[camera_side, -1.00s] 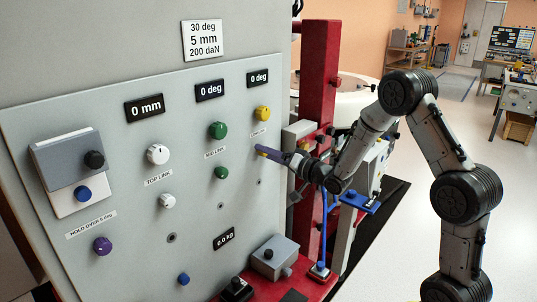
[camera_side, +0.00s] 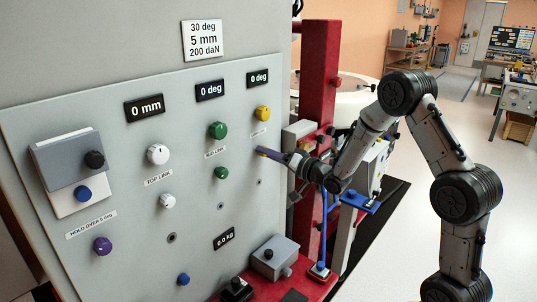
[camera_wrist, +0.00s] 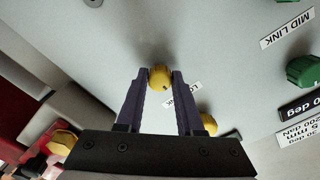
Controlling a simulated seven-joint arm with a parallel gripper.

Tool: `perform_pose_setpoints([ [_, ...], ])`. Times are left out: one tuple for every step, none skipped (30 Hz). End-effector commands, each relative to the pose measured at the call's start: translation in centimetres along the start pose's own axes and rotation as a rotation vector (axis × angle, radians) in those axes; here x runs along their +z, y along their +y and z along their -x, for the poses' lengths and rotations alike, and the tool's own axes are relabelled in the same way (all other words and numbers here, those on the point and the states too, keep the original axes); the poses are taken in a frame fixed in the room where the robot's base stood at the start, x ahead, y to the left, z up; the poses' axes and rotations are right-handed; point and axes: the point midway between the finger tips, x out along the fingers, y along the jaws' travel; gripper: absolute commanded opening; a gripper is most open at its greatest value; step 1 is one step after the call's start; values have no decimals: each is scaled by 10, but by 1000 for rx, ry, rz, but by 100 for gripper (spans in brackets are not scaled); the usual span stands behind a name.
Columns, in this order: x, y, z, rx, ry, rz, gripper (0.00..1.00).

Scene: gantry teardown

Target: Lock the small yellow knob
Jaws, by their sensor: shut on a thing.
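The small yellow knob (camera_wrist: 160,77) sits on the grey panel between my fingertips in the wrist view. My gripper (camera_wrist: 160,82) is shut on it, with one purple finger on each side. In the side view my gripper (camera_side: 264,153) reaches the panel from the right, and its fingers cover most of the small knob. The larger yellow knob (camera_side: 262,113) is just above it in the side view. In the wrist view that larger knob (camera_wrist: 208,123) is partly hidden behind the right finger.
Green knobs (camera_side: 218,130) and white knobs (camera_side: 157,154) stand out of the panel to the left. A red post (camera_side: 318,80) rises just right of the panel edge. A grey box (camera_side: 275,254) sits on the red ledge below.

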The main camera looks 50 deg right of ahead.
Motion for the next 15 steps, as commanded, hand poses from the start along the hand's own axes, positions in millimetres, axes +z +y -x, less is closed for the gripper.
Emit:
perform_pose_setpoints([
  [0, 0, 0, 1, -1, 11, 0],
  [0, 0, 0, 1, -1, 20, 0],
  [0, 0, 0, 1, -1, 34, 0],
  [0, 0, 0, 1, -1, 48, 0],
  [0, 0, 0, 1, -1, 62, 0],
  [0, 0, 0, 0, 0, 85, 0],
  [0, 0, 0, 0, 0, 103, 0],
  [0, 0, 0, 0, -1, 124, 0],
  [0, 0, 0, 0, 0, 154, 0],
  [0, 0, 0, 0, 0, 178, 0],
  [0, 0, 0, 0, 0, 202, 0],
  [0, 0, 0, 0, -1, 237, 0],
  [0, 0, 0, 0, 0, 264, 0],
  [0, 0, 0, -1, 0, 293, 0],
  [0, 0, 1, 0, 0, 330, 0],
])
